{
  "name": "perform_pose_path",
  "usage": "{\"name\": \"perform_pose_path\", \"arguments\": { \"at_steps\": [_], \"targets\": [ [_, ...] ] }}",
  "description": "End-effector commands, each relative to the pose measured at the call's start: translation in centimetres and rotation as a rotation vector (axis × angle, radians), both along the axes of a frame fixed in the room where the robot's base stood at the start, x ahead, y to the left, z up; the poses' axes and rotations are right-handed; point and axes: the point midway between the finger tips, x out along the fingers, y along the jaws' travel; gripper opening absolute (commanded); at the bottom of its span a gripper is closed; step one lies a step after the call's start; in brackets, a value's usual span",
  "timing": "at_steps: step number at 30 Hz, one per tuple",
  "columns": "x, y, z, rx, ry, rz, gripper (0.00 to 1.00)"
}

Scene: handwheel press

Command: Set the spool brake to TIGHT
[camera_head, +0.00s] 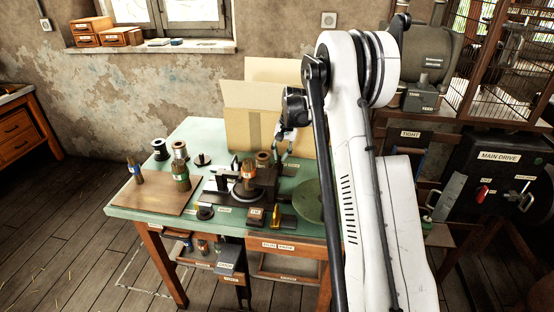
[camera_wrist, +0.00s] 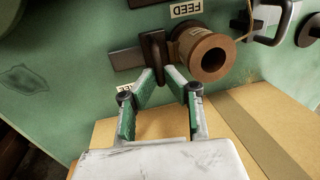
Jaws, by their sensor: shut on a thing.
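A dark upright lever block (camera_wrist: 154,50) stands on a short dark bar (camera_wrist: 125,59) on the green tabletop, beside a brown spool (camera_wrist: 208,54) in the wrist view. I take this lever to be the spool brake. My gripper (camera_wrist: 160,78) is shut on its near end, with the green-padded fingers angled in from both sides. An upside-down FEED label (camera_wrist: 186,8) is above the spool. A second label (camera_wrist: 125,87) is partly hidden by a finger. In the head view my gripper (camera_head: 281,150) is at the table's back edge, near the spool (camera_head: 263,159); the lever is not clear there.
Cardboard boxes (camera_head: 262,105) stand close behind my gripper, and cardboard (camera_wrist: 270,125) also fills the lower wrist view. The press (camera_head: 247,178) and several spools crowd the green table (camera_head: 205,135). A MAIN DRIVE box (camera_head: 500,160) stands at right.

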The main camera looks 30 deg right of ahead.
Motion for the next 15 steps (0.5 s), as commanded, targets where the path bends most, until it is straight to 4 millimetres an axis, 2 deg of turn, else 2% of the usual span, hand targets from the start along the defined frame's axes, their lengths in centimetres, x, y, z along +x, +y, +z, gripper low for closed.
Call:
{"name": "perform_pose_path", "arguments": {
  "at_steps": [7, 8, 11, 15],
  "targets": [
    [0.32, 0.46, 0.12, 0.005, -0.006, 0.003, 0.0],
    [0.33, 0.48, 0.12, 0.005, -0.006, 0.003, 0.13],
    [0.32, 0.48, 0.1, 0.005, -0.006, 0.003, 0.27],
    [0.25, 0.42, 0.08, 0.004, -0.004, 0.003, 0.28]
  ]
}}
